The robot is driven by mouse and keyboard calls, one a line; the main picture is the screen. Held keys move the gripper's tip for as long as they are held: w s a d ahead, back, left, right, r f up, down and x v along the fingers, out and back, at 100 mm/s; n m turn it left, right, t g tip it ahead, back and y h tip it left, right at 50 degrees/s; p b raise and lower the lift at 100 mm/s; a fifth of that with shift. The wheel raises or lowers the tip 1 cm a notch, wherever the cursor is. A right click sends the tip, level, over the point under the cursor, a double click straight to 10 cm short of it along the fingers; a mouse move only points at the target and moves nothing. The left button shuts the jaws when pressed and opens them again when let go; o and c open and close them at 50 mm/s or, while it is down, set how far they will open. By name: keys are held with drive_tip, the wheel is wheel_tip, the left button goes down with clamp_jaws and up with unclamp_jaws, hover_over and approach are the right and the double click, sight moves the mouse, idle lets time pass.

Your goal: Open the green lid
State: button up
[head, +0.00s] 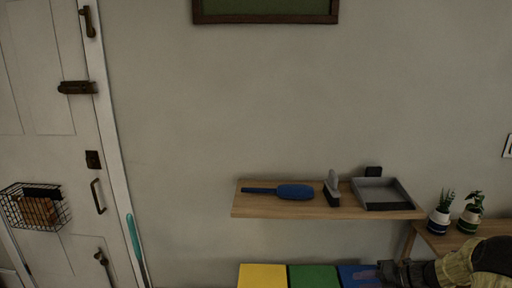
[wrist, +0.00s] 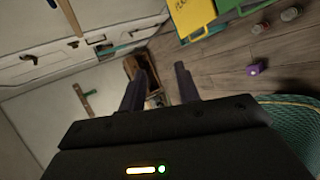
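The green lid (head: 313,277) shows at the bottom edge of the head view, between a yellow lid (head: 263,276) and a blue lid (head: 357,276). Its lower part is cut off by the frame, and it looks flat and shut. My gripper (head: 386,272) reaches in from the lower right, over or beside the blue lid, to the right of the green lid. In the wrist view, its two dark fingers (wrist: 160,84) are apart with nothing held between them. A green bin part (wrist: 238,8) shows at the top of the wrist view beside a yellow bin (wrist: 193,16).
A wooden wall shelf (head: 300,207) above the lids holds a blue brush (head: 293,191), another brush and a grey tray. Potted plants (head: 440,222) stand on a table at the right. A white door with a wire basket (head: 36,207) is at the left.

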drive_tip(key=s+a+r+m+g+h+p, duration=0.1)
drive_tip(key=s+a+r+m+h, duration=0.2)
drive_tip(key=s+a+m, duration=0.3)
drive_tip(key=s+a+r+m+g+h+p, duration=0.1)
drive_tip(key=s+a+r+m, duration=0.4)
drive_tip(key=m, duration=0.9)
drive_tip(key=s+a+r+m+g+h+p, duration=0.1)
drive_tip(key=s+a+r+m+h, duration=0.3)
drive_tip(key=s+m, duration=0.6)
drive_tip(key=s+a+h+p, duration=0.1)
drive_tip(key=a, duration=0.1)
drive_tip(key=shift+a+m+h, duration=0.3)
drive_tip(key=shift+a+m, duration=0.1)
